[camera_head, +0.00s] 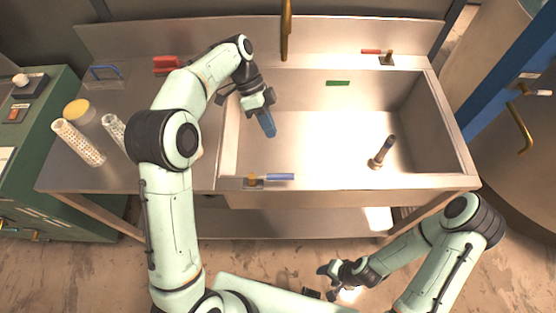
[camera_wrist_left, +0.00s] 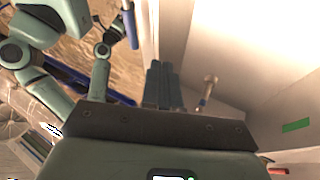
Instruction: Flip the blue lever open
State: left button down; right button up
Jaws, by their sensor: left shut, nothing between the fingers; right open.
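The blue lever (camera_head: 280,177) lies roughly level along the sink's front rim, pointing right from its brass valve (camera_head: 254,181). It also shows at the top of the left wrist view (camera_wrist_left: 130,28). My left gripper (camera_head: 268,130) is shut and empty over the left part of the sink, behind the lever and apart from it. Its closed blue-grey fingers also show in the left wrist view (camera_wrist_left: 163,82). My right gripper (camera_head: 332,281) is open and empty, low in front of the bench, well away from the lever.
The steel sink (camera_head: 455,160) holds an upright drain pipe (camera_head: 383,152) and a green strip (camera_head: 338,83) on its back wall. A red lever (camera_head: 371,51) sits at the back right rim. A brass faucet (camera_head: 286,30) hangs at the back. White perforated cylinders (camera_head: 78,143) stand left.

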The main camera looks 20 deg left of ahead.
aim_at(271, 178)
pick_arm(q)
jog(key=s+d+f+b, duration=0.1)
jog(key=s+d+f, duration=0.3)
jog(key=s+f, duration=0.2)
jog(key=shift+f, duration=0.15)
pick_arm(e)
jog(key=shift+s+f, duration=1)
jog(key=shift+f, duration=0.25)
